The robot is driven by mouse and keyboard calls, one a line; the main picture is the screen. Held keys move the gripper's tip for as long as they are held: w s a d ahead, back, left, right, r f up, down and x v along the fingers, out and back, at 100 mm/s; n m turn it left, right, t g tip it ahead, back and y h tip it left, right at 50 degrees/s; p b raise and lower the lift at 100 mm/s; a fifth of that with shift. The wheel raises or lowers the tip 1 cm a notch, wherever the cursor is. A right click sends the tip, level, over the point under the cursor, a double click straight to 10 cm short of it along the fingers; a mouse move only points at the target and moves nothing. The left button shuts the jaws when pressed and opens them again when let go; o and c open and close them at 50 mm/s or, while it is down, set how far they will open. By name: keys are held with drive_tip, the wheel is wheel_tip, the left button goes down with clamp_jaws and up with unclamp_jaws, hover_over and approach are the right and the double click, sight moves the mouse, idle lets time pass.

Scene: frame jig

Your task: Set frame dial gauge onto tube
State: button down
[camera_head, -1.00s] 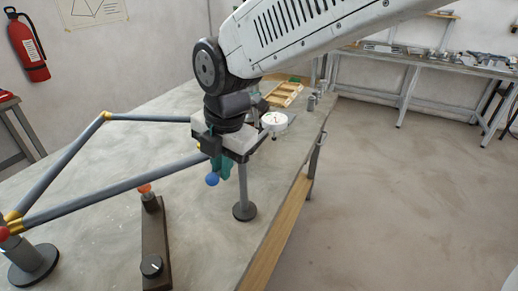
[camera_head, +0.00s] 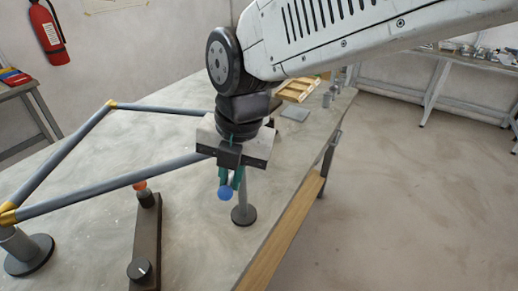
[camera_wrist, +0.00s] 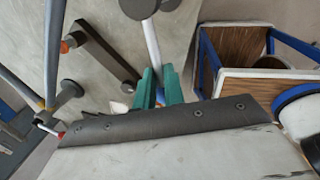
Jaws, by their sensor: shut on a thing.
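My gripper (camera_head: 232,178) is above the table near its right edge; its teal fingers also show in the wrist view (camera_wrist: 158,88). It is shut on what appears to be the dial gauge. Only a blue ball (camera_head: 225,193) shows at the fingertips; the white dial face is hidden in the head view. The grey-blue tube (camera_head: 110,187) of the frame runs from the left towards my gripper, and its right end is hidden behind it. A round-footed grey post (camera_head: 243,196) stands just below and behind the fingers. I cannot tell whether the gauge touches the tube.
Another round-footed stand (camera_head: 28,254) is under the frame's left corner. A grey plate (camera_head: 295,113) and a wooden tray (camera_head: 298,90) lie farther back.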

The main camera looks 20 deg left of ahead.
drive_tip(key=shift+s, duration=0.1)
drive_tip(key=c, duration=1.5)
unclamp_jaws()
wheel_tip(320, 180, up, 8)
drive_tip(key=d, duration=0.1)
drive_tip(key=shift+d+f, duration=0.15)
drive_tip(key=shift+d, duration=0.05)
